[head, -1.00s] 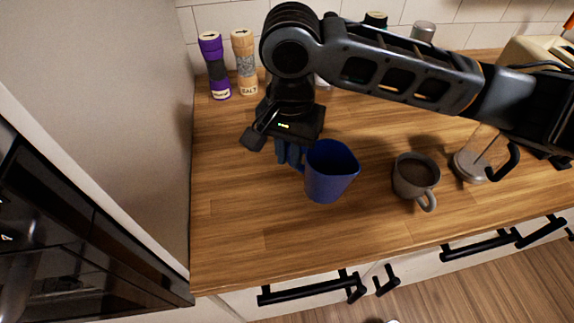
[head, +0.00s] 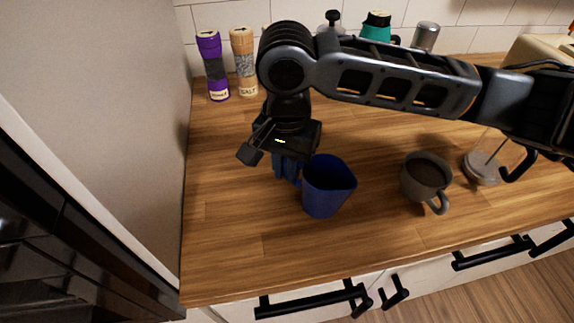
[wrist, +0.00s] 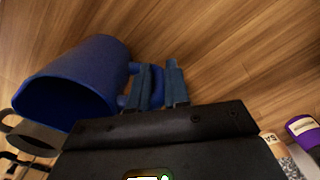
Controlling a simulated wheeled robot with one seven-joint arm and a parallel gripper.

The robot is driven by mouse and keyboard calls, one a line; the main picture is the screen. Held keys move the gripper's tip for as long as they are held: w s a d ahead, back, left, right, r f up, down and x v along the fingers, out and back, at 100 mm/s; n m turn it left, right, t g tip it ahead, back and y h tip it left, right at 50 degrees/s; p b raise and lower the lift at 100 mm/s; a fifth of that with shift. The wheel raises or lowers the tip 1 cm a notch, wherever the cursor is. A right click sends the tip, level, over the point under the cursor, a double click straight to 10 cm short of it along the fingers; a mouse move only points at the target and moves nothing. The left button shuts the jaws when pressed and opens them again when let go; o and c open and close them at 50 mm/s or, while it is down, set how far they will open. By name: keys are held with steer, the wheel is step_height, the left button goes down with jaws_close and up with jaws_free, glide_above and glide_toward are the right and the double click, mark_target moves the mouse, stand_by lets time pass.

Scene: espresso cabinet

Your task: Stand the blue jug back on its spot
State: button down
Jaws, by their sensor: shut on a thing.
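The blue jug (head: 325,190) is upright or nearly so over the wooden counter, left of the grey mug. My gripper (head: 287,168) is on the jug's left side, its blue fingers shut on the handle. The wrist view shows the fingers (wrist: 160,86) around the handle, with the jug body (wrist: 85,85) to their left, its open rim facing the lower left. I cannot tell whether the jug's base touches the counter. No marked spot for it can be made out.
A grey mug (head: 425,180) of dark liquid stands right of the jug, with a glass press (head: 486,165) beyond. Purple (head: 212,66) and salt (head: 244,62) grinders stand at the back left. The counter (head: 235,225) is bare left and front of the jug.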

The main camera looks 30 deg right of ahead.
steer(key=c, duration=1.1)
jaws_free()
step_height(320, 180, up, 12)
steer(key=shift+r, duration=0.1)
steer(key=shift+s, duration=0.1)
